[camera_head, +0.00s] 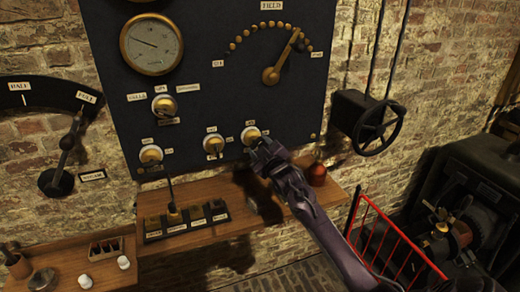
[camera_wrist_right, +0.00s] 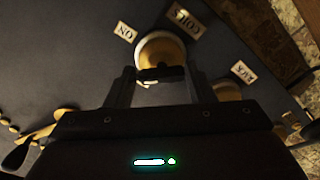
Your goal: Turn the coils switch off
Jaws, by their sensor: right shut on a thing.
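The dark panel (camera_head: 220,90) on the brick wall carries a row of round brass switches. The coils switch (camera_head: 251,132) is the rightmost of the lower row. In the right wrist view, the coils switch (camera_wrist_right: 160,48) has a pale rim, with the "ON" label (camera_wrist_right: 125,31) and the "COILS" label (camera_wrist_right: 185,22) beside it. My right gripper (camera_head: 259,147) is at this switch, its fingers shut on the switch's handle (camera_wrist_right: 160,74). The fingers partly hide the switch in the head view. My left gripper is not in view.
Another switch (camera_head: 213,145) sits close to the left. A brass lever (camera_head: 283,57) and a gauge (camera_head: 152,44) are above. A black handwheel (camera_head: 378,128) is to the right.

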